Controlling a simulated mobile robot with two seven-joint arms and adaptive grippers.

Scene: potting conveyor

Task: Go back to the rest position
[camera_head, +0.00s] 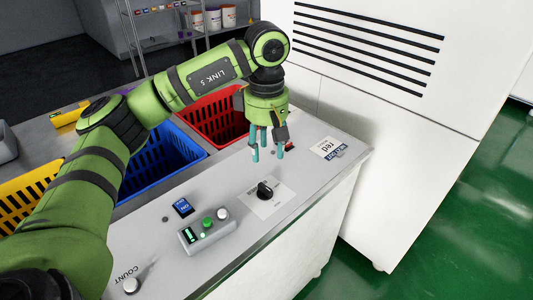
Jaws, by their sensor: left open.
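My left arm comes in from the left and reaches across the bench. My left gripper (267,152) points down with its teal fingers apart and nothing between them. It hangs above the bench top, behind the black rotary knob (265,191) in the picture and apart from it. My right gripper is not in view.
The grey bench (310,185) carries a button box (207,232) and a small blue display (182,207). Red (212,115), blue (160,152) and yellow (22,196) crates stand behind the panel. A white cabinet (400,130) stands at the right. Green floor is clear beyond.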

